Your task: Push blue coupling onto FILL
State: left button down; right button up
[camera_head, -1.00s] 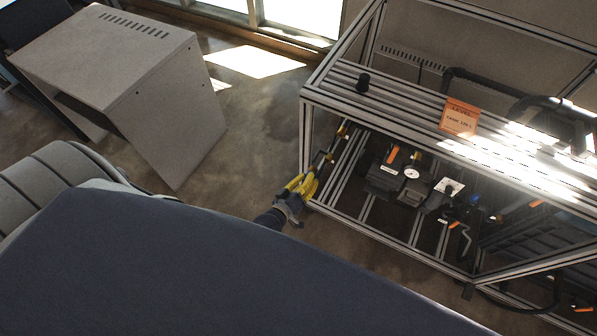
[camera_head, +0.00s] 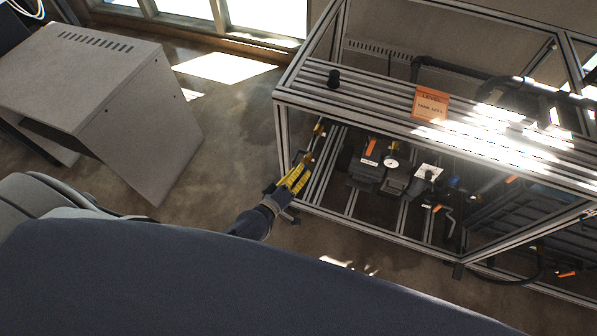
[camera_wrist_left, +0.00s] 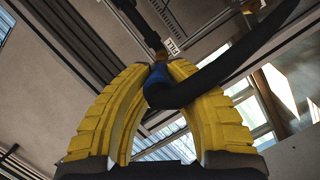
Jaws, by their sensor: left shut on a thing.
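My left gripper (camera_wrist_left: 150,72) has yellow ribbed fingers, shut on the blue coupling (camera_wrist_left: 158,75). The fingers hide part of the coupling, and a black hose (camera_wrist_left: 225,68) runs from it to the upper right. Just beyond the fingertips is a brass-coloured fitting (camera_wrist_left: 154,40) beside a white FILL label (camera_wrist_left: 173,46). The coupling's front is close to this fitting; I cannot tell whether they touch. In the head view the left gripper (camera_head: 304,171) is at the left front corner of the metal frame, and the coupling is too small to make out. My right gripper is not in view.
The metal-profile frame (camera_head: 360,112) carries an orange level sign (camera_head: 430,103). Dark pump gear with a round gauge (camera_head: 391,162) sits low inside it. A grey cabinet (camera_head: 95,95) stands at the left. The floor (camera_head: 225,130) between cabinet and frame is clear.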

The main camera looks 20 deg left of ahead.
pick_arm(q)
jog(key=shift+w, duration=0.2)
jog(key=w, duration=0.8)
dwell(0.4)
jog(key=shift+w+d+n+t, duration=0.15)
jog(key=shift+w+n+t, duration=0.15)
jog(key=shift+w, duration=0.3)
dwell(0.9)
jog(key=shift+w, duration=1)
jog(key=c, duration=1.3)
grip_release()
